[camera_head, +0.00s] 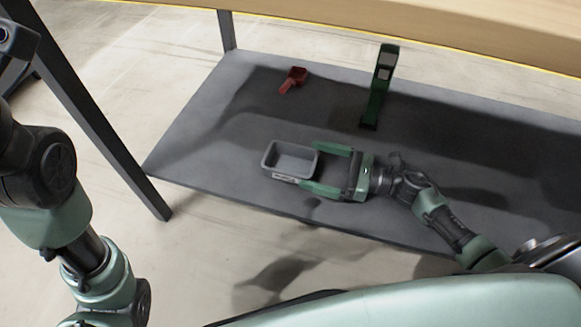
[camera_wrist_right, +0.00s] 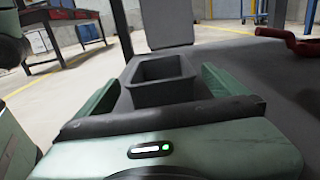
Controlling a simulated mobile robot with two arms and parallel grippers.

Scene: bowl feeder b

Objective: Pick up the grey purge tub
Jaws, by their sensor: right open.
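The grey purge tub (camera_head: 290,160) is an open rectangular box standing upright on the dark lower shelf, near its front edge. My right gripper (camera_head: 312,166) is open, coming in from the right, with its two green fingers at the tub's right end. In the right wrist view the tub (camera_wrist_right: 160,71) lies straight ahead between the spread fingers (camera_wrist_right: 160,80). I cannot tell whether either finger touches it. The tub looks empty. My left arm shows at the left of the head view, but its gripper is out of view.
A red scoop (camera_head: 294,78) lies behind the tub on the shelf (camera_head: 210,120). A green upright tool (camera_head: 380,88) stands at the back right. A dark table leg (camera_head: 125,165) is left of the tub, and the wooden top (camera_head: 400,30) overhangs the shelf.

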